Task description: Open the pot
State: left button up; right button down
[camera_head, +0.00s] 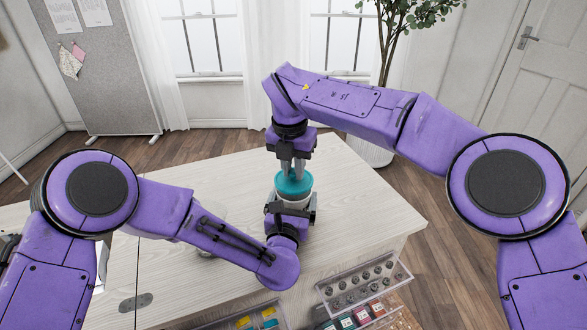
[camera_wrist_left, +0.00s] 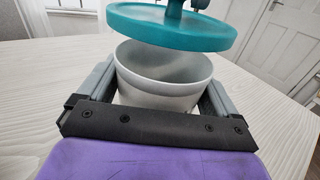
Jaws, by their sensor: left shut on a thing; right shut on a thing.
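The pot is a light grey cylinder (camera_wrist_left: 160,92) with an open top in the left wrist view, standing upright between the fingers of my left gripper (camera_head: 291,208), which is shut on its body. The teal round lid (camera_head: 294,184) hangs above the pot's rim, slightly tilted, with a clear gap to the rim. It also shows in the left wrist view (camera_wrist_left: 168,28). My right gripper (camera_head: 292,169) points down from above and is shut on the lid's knob. In the head view the lid and my left gripper hide most of the pot.
The pale wooden table (camera_head: 370,205) is clear to the right and behind the pot. A clear tray of small metal parts (camera_head: 362,284) and trays of coloured items (camera_head: 262,320) sit at the front edge. A whitish object (camera_head: 211,216) is partly hidden behind my left arm.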

aim_at(293, 172)
notch_tip(293, 172, up, 4)
jog(key=shift+f, duration=0.2)
pick_arm(q)
jog(key=o, duration=1.2)
jog(key=shift+c, duration=0.2)
